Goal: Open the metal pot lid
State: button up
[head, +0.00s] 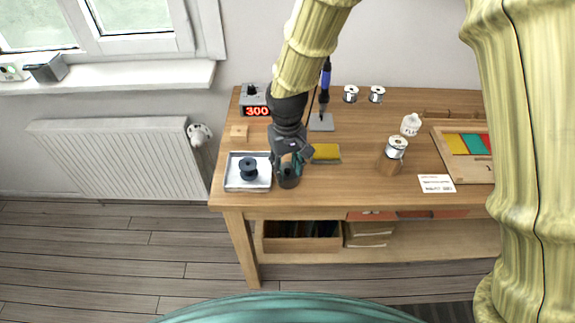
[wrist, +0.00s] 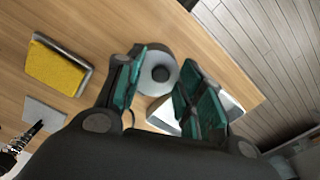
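A small dark pot (head: 288,180) stands near the front left of the wooden table, just right of a metal tray. I cannot tell whether the fingers touch the lid.
The metal tray (head: 233,184) holds a dark spool-like piece (head: 248,169). A yellow sponge (head: 326,152) lies close behind the pot, to the right. A soldering station (head: 255,103) stands behind. A tin (head: 396,147) sits on a wooden block to the right; bare tabletop lies between.

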grip_shut()
jog(key=shift+r, duration=0.15)
